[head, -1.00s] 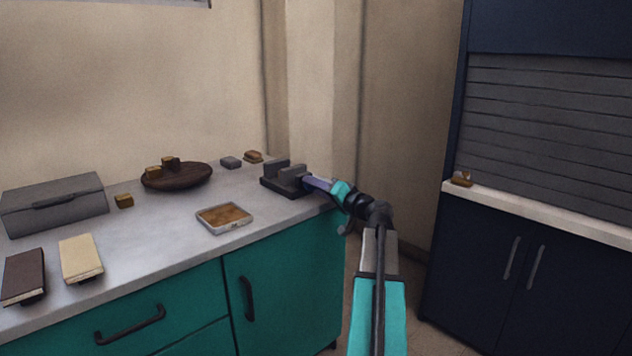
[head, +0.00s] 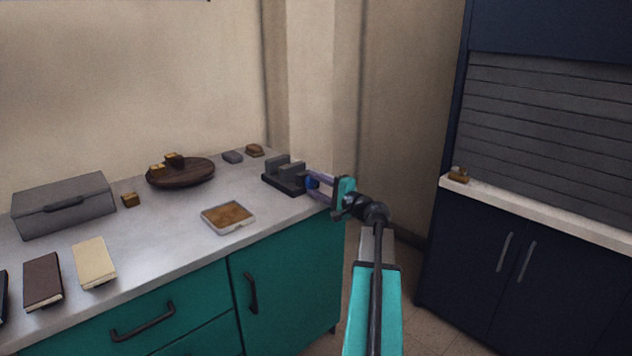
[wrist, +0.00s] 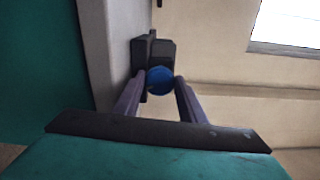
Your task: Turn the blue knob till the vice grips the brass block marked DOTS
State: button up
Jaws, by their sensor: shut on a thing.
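The dark grey vice (head: 286,178) stands at the right end of the counter. Its blue knob (head: 312,182) faces my arm and also shows in the wrist view (wrist: 160,80). My gripper (head: 318,183) is shut on the knob, one finger on each side. Brass blocks sit in several places: one on the counter (head: 130,199), two on a dark round wooden board (head: 192,177), and one on the light ledge at right (head: 459,174). Their marks are too small to read. I cannot tell whether a block is between the vice jaws; none shows there.
On the counter are a grey case (head: 65,203), a dark book (head: 42,281), a cream book (head: 94,262), a shallow tray with brown filling (head: 228,217), a grey block (head: 232,157) and a brown item (head: 255,150). A navy cabinet (head: 500,240) stands at right, with floor between.

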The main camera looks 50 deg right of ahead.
dwell(0.3)
jog(key=o, duration=1.1)
jog(key=shift+c, duration=0.2)
jog(key=shift+f+b, duration=0.1)
jog(key=shift+b, duration=0.25)
